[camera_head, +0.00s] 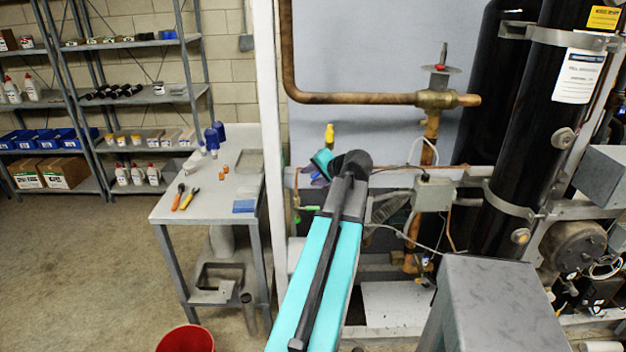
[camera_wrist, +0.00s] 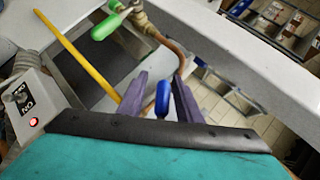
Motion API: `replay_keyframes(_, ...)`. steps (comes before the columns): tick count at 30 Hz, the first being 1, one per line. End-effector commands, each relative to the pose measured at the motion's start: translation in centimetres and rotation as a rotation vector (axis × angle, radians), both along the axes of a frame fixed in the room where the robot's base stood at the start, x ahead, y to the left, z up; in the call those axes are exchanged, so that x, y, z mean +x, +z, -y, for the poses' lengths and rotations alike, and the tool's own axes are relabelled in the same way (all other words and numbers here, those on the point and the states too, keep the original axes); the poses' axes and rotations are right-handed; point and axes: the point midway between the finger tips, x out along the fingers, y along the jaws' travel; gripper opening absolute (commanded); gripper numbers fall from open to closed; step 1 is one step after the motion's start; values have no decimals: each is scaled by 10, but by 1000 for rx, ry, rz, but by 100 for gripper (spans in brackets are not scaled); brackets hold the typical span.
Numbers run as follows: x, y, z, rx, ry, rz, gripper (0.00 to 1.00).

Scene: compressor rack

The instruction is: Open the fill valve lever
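In the wrist view, the two purple fingers of my gripper (camera_wrist: 160,84) are spread apart. A blue lever handle (camera_wrist: 162,98) shows between them, with visible gaps on both sides; I cannot tell its depth relative to the fingertips. A green lever handle (camera_wrist: 107,27) sits on a brass fitting at the top, beyond the fingers. A copper tube (camera_wrist: 172,45) bends down from that fitting. In the head view, my arm mostly hides the gripper; a bit of purple (camera_head: 319,181) and a small green handle (camera_head: 312,208) show. I cannot tell which lever is the fill valve.
In the wrist view, a yellow rod (camera_wrist: 85,55) lies left of the fingers, near a switch box (camera_wrist: 22,100) with a red light. A pale beam (camera_wrist: 245,50) crosses at right. In the head view, a tool bench (camera_head: 225,205) and red bucket (camera_head: 187,340) stand left.

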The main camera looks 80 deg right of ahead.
Motion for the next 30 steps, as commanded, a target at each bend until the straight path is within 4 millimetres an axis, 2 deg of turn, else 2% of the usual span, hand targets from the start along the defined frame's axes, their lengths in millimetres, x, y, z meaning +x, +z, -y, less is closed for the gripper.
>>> replay_keyframes(8, -13, 11, -14, -1, 0, 1, 32)
replay_keyframes(30, -77, 67, -70, -4, -4, -2, 32)
